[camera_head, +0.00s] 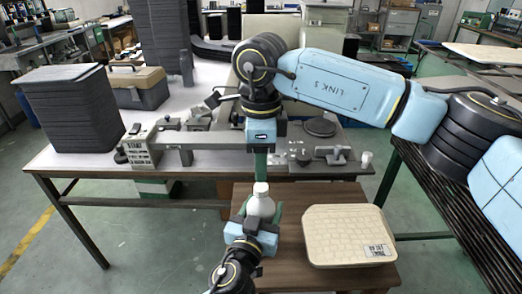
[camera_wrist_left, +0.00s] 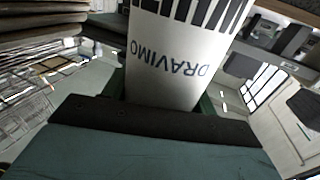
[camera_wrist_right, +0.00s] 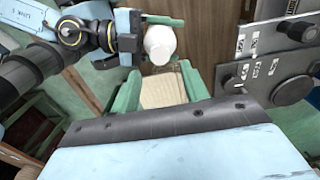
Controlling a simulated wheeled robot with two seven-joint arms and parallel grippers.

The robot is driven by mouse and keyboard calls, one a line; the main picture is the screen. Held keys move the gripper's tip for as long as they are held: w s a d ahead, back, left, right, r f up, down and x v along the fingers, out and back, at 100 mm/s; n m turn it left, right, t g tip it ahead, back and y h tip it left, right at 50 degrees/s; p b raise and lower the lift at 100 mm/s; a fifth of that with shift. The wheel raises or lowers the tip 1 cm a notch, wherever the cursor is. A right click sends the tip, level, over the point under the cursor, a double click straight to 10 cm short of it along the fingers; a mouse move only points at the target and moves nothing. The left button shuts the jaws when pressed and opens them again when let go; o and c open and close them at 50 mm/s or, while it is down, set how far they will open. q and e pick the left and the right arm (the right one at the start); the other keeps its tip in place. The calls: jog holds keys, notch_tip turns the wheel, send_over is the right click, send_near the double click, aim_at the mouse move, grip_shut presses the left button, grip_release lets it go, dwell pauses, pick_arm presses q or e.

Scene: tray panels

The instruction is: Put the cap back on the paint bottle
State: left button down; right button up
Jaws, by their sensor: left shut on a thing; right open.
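A white paint bottle (camera_head: 262,207), upright or nearly so, is held in my left gripper (camera_head: 260,215), whose green fingers are shut on its sides. In the left wrist view the bottle (camera_wrist_left: 175,60) shows dark lettering and stripes. A white, round, cap-like top (camera_head: 261,187) shows on the bottle; I cannot tell whether it is seated. My right gripper (camera_head: 261,170) points down just above it, open. In the right wrist view the round white top (camera_wrist_right: 160,42) lies just beyond the open green fingers (camera_wrist_right: 158,80), with nothing between them.
A tan panel (camera_head: 350,235) with a label lies on the small brown table (camera_head: 290,225). Behind is a long bench (camera_head: 75,160) with grey metal fixtures (camera_head: 185,138), a stack of dark panels (camera_head: 68,110) and a tool case (camera_head: 138,85). A small white cylinder (camera_head: 366,158) stands at the bench's right end.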

aim_at(261, 186)
notch_tip(261, 186, down, 6)
jog(key=shift+f, duration=0.1)
dwell(0.4)
grip_shut()
jog(key=shift+o, duration=0.7)
grip_release()
notch_tip(261, 186, up, 12)
